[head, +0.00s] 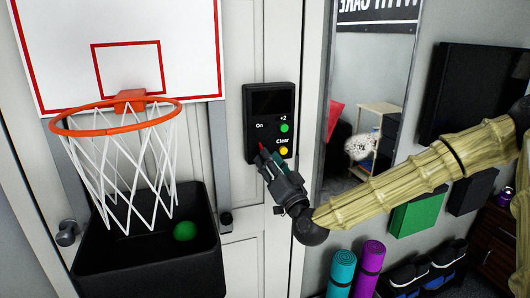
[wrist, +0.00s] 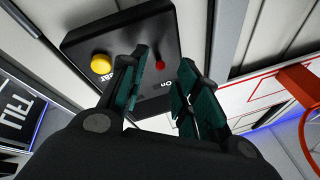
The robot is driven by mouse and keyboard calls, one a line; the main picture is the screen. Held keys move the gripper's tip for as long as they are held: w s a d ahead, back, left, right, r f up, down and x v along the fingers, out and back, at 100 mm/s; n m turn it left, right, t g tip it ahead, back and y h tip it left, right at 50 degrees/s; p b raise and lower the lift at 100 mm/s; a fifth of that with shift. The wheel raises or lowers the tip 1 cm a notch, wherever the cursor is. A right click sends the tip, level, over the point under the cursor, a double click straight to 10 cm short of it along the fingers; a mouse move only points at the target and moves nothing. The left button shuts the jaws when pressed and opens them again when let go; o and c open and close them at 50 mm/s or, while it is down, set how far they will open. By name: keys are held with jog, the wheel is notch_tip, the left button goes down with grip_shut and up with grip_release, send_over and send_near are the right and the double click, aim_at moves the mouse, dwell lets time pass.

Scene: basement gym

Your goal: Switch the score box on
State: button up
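The black score box (head: 270,97) is mounted on the white door, right of the hoop. It has a dark display, a green button (head: 284,128) marked +2, a yellow button (head: 283,151) marked Clear, and the word On at left. A small red switch (head: 262,147) shows below On. My gripper (head: 268,157) is in front of the box's lower left. In the wrist view the box (wrist: 120,45) appears turned over, and the red switch (wrist: 160,64) shows between my gripper's parted teal fingertips (wrist: 164,65). The gripper is empty; I cannot tell whether a finger touches the switch.
The orange hoop (head: 65,125) and white net stand left of the box, above a black bin (head: 110,262) holding a green ball (head: 185,231). A mirror (head: 368,110) is at right. Teal and purple rolled mats (head: 370,262) stand below my arm.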

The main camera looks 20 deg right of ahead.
jog(key=shift+x, duration=1.55)
grip_shut()
